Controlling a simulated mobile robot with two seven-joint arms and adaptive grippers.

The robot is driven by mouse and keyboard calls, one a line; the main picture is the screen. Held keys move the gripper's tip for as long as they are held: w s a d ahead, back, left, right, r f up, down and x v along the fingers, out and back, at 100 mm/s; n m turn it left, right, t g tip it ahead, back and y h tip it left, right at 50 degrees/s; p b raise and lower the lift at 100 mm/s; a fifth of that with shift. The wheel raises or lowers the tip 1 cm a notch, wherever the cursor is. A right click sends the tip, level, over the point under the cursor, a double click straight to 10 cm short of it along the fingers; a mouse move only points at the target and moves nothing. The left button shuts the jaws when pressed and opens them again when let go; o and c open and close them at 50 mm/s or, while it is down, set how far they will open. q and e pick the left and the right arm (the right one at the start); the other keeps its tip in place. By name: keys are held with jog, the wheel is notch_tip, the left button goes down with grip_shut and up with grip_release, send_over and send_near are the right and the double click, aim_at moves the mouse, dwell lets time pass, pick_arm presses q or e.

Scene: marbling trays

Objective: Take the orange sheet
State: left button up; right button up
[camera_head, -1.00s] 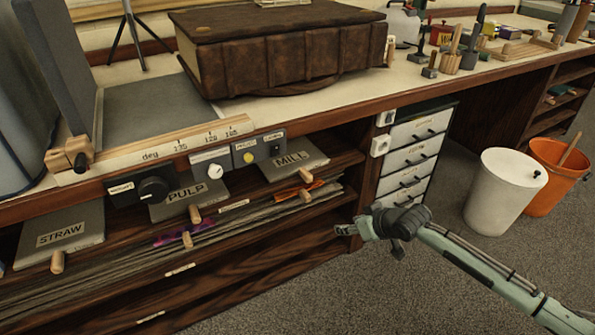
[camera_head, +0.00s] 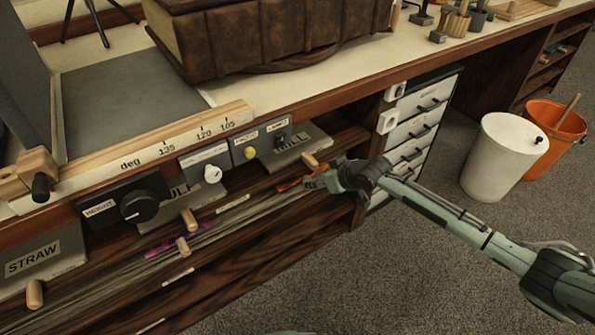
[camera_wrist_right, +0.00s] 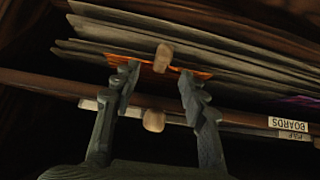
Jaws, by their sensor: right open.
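The orange sheet (camera_head: 288,184) lies in the shelf stack under the bench, below the MILL board (camera_head: 292,148), with only its front edge showing. In the right wrist view it is a thin orange strip (camera_wrist_right: 192,72) among grey sheets (camera_wrist_right: 225,66). My right gripper (camera_head: 316,182) is at the shelf front, at the right end of that edge. In the wrist view its open fingers (camera_wrist_right: 158,78) stand either side of the strip and a wooden knob (camera_wrist_right: 163,57); I cannot tell whether they touch the sheet. My left gripper is not in view.
A purple sheet (camera_head: 165,248) sticks out farther left in the stack. Several boards with wooden knobs and a row of dials sit under the bench edge. A drawer unit (camera_head: 415,128) stands just right of the shelf; white (camera_head: 500,155) and orange bins stand on the floor.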

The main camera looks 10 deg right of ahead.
jog(key=x, duration=0.4)
jog(key=shift+a, duration=0.15)
jog(key=shift+w+a+f+b, duration=0.1)
jog(key=shift+w+f+b, duration=0.1)
jog(key=shift+f+b, duration=0.1)
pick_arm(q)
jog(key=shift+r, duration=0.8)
pick_arm(e)
jog(key=shift+r, duration=0.1)
jog(key=c, duration=0.9)
